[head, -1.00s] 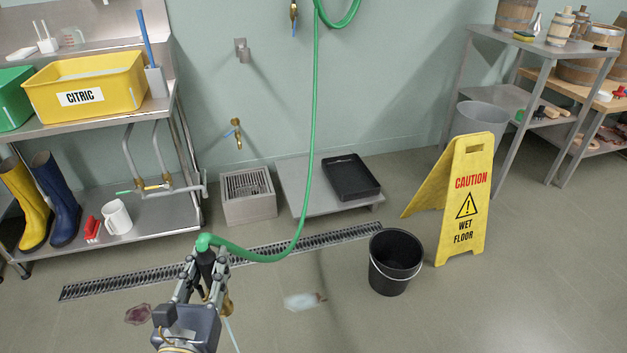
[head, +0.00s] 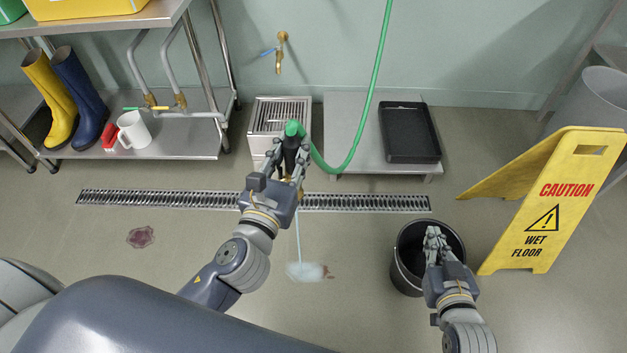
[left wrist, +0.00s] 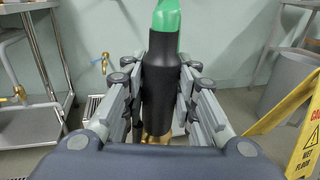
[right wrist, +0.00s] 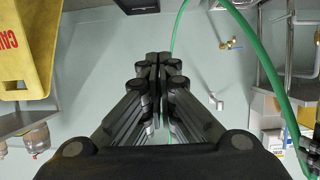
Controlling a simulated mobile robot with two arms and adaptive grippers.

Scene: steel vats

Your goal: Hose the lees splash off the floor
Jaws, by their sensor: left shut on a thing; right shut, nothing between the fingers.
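My left gripper (head: 289,176) is shut on the black hose nozzle (left wrist: 160,85), which hangs from the green hose (head: 381,70). A thin pale water stream (head: 298,235) runs down from the nozzle to the floor. It lands on a whitish wet patch (head: 305,271), and a small reddish-brown remnant (head: 328,272) shows at its right edge. A separate dark purple-red splash (head: 140,237) lies on the floor to the left, in front of the drain. My right gripper (head: 433,236) is shut and empty, in front of the black bucket in the head view; its closed fingers show in the right wrist view (right wrist: 160,65).
A long floor drain grate (head: 180,199) runs behind the splashes. A black bucket (head: 407,275) and a yellow wet floor sign (head: 545,205) stand at the right. A low platform with a black tray (head: 409,132) is behind. Boots (head: 80,95) stand under the left bench.

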